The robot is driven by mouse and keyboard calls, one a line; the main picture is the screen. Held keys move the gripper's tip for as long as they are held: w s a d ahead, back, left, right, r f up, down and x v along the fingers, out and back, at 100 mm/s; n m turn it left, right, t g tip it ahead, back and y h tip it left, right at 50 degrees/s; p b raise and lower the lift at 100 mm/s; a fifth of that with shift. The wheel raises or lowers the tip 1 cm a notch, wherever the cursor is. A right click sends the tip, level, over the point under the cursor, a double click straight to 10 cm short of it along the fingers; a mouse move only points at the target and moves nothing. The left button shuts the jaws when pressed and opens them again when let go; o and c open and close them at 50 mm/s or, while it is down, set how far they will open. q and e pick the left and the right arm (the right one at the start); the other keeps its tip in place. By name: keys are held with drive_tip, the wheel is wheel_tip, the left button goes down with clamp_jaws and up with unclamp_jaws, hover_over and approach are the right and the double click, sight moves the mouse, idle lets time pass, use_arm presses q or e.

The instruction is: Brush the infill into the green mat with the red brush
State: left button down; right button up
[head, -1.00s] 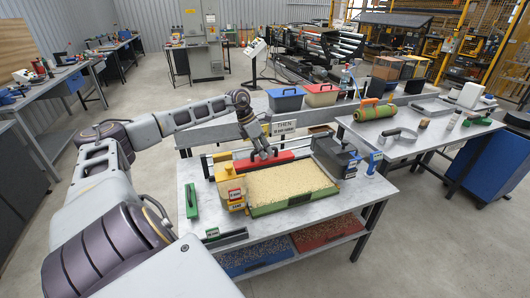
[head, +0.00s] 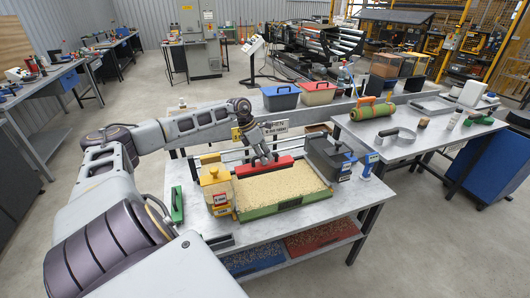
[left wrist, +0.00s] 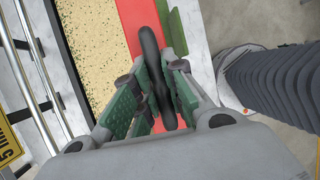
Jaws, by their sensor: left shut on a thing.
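The red brush (head: 263,167) is a long red block with a black handle. It lies along the far edge of the green mat, whose green rim (head: 290,205) shows at the front. Pale infill (head: 285,187) covers the mat. My left gripper (head: 265,158) is shut on the brush's black handle. In the left wrist view the handle (left wrist: 150,50) stands between the green-padded fingers (left wrist: 152,95). The red brush (left wrist: 133,18) there lies between the infill (left wrist: 85,40) and a green strip (left wrist: 173,28). The brush's underside is hidden. My right gripper is not in view.
A green-handled tool (head: 177,204) lies at the table's left. Blue (head: 281,97) and red (head: 317,92) bins stand behind. A rolled turf (head: 373,109) lies on the right table.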

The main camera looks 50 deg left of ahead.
sight(266, 172)
use_arm(q)
drive_tip(key=f, duration=0.2)
drive_tip(key=f+b, duration=0.1)
drive_tip(key=f, duration=0.4)
drive_tip(key=shift+w+f+b, duration=0.25)
drive_tip(key=shift+w+b, duration=0.1)
drive_tip(key=shift+f, duration=0.55)
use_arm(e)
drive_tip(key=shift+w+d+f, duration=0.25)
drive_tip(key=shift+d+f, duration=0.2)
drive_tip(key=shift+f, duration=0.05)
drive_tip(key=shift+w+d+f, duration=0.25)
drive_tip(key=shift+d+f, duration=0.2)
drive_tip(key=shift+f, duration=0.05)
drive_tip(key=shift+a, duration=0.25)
use_arm(q)
drive_tip(key=shift+f, duration=0.1)
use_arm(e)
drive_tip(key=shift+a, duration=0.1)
